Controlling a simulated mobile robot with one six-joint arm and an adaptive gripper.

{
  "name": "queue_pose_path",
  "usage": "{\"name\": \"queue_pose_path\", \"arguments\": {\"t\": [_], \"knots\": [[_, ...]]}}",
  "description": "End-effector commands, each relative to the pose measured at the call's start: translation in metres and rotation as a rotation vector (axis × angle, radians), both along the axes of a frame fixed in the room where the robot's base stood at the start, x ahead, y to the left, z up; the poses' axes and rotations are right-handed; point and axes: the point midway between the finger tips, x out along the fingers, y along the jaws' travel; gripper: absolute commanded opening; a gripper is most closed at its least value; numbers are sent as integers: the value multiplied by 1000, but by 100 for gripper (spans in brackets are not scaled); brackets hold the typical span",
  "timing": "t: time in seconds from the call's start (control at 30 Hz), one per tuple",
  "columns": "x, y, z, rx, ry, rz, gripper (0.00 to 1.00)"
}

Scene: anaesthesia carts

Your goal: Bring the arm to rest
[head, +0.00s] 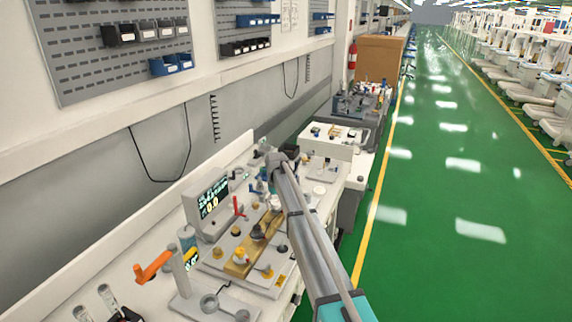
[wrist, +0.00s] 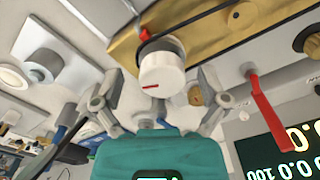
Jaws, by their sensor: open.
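My arm (head: 304,235) reaches from the lower right across the bench, its wrist end over the equipment in the middle. In the wrist view my gripper (wrist: 157,92) is open, one finger on each side of a white round knob (wrist: 162,73) with a red mark. Gaps show between the knob and both fingers; I cannot tell how far the fingertips are from it in depth. The knob sits on a brass-coloured block (wrist: 205,35). In the head view the wrist and arm largely hide the gripper.
A display (head: 207,202) with a red lever (head: 238,207) stands left of the arm; the lever also shows close to the right finger in the wrist view (wrist: 267,112). An orange-handled fixture (head: 153,267) is nearer. The green floor (head: 450,200) at right is clear.

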Motion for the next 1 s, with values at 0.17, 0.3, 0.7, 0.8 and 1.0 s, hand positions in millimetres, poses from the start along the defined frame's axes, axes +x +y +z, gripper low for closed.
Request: {"name": "queue_pose_path", "arguments": {"t": [0.17, 0.3, 0.7, 0.8, 1.0], "knots": [[-29, -27, 0, 0, 0, -42, 93], [-66, -61, 0, 0, 0, -101, 93], [-212, -169, 0, 0, 0, -335, 93], [-251, -192, 0, -2, 0, -395, 93], [-330, -230, 0, -2, 0, -514, 93]]}}
